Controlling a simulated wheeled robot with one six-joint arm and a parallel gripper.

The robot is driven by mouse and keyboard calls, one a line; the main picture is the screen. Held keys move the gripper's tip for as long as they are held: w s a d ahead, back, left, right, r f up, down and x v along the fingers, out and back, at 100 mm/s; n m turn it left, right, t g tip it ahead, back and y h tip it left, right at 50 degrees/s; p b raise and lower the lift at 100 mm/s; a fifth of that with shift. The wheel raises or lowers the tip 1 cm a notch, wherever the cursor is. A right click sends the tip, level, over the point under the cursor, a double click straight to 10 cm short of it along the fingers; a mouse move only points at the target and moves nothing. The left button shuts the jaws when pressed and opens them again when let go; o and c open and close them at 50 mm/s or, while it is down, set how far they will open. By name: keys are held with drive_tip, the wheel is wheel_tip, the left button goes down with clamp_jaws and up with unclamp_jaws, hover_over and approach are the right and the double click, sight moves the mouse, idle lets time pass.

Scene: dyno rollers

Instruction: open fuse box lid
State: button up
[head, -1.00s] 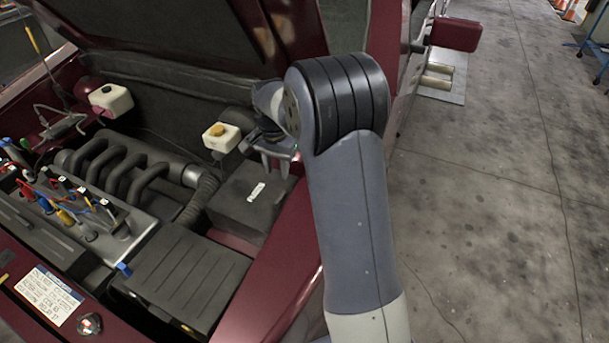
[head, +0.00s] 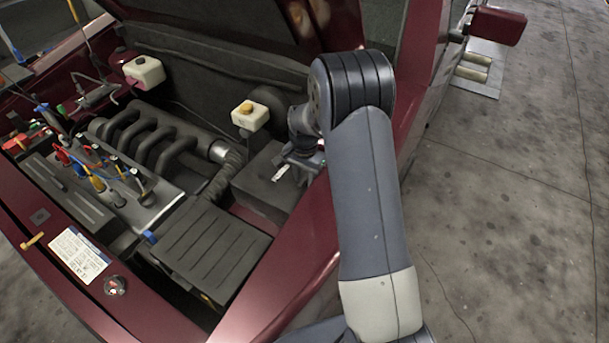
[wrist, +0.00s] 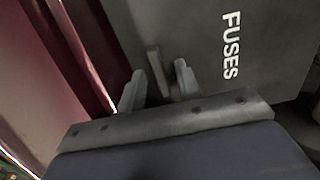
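The fuse box (head: 256,184) is a dark grey box in the right rear of the engine bay, and its lid is shut. In the wrist view its lid (wrist: 270,75) carries white FUSES lettering and has a small upright tab (wrist: 154,62) near its edge. My gripper (wrist: 160,82) is open, with one finger on each side of the tab. Gaps show between the tab and the fingers. In the head view my gripper (head: 300,165) is over the right side of the box, and my arm partly hides it.
The red fender (head: 290,270) runs close along the right of the box. A ribbed black cover (head: 210,245) lies in front, and a white reservoir with a yellow cap (head: 250,116) stands behind. The raised hood (head: 230,25) hangs above. Open floor lies to the right.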

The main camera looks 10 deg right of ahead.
drive_tip(key=shift+c, duration=0.2)
clamp_jaws()
idle(0.4)
